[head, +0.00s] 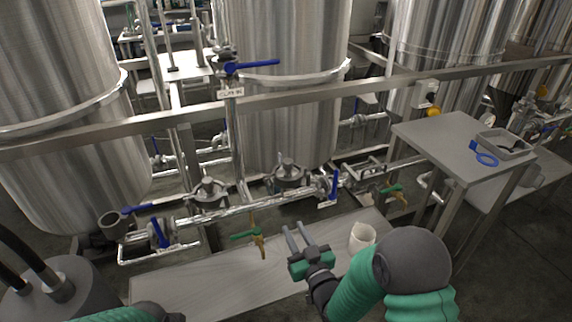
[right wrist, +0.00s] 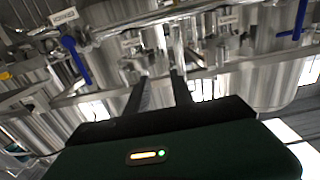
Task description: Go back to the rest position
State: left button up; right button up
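My right gripper (head: 297,236) shows in the head view above the low grey bench, with its two fingers apart and nothing between them. In the right wrist view the fingers (right wrist: 160,82) are also apart and empty, pointing at the pipes and tanks. A white cup (head: 361,236) stands on the bench just right of the right gripper, apart from it. Of my left arm only a green part shows at the bottom left edge of the head view; its gripper is not in view.
Large steel tanks (head: 285,95) stand behind a steel rail (head: 290,97). Pipes with blue-handled valves run behind the bench (head: 200,277). A green-handled tap (head: 257,240) hangs over the bench. A side table (head: 440,135) at the right carries a grey tray (head: 503,146) and a blue ring-shaped item (head: 484,155).

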jog(key=s+d+f+m+g+h, duration=0.2)
jog(key=s+d+f+g+h, duration=0.25)
jog(key=s+d+g, duration=0.4)
jog(key=s+d+f+m+g+h, duration=0.1)
jog(key=s+d+g, duration=0.2)
jog(key=s, duration=0.5)
jog(key=s+d+m+g, duration=0.1)
jog(key=s+d+g, duration=0.15)
jog(key=s, duration=0.65)
notch_tip(320, 180, up, 19)
jog(key=p, duration=1.9)
jog(key=shift+a+r+g+p, duration=0.15)
jog(key=shift+g+p, duration=0.15)
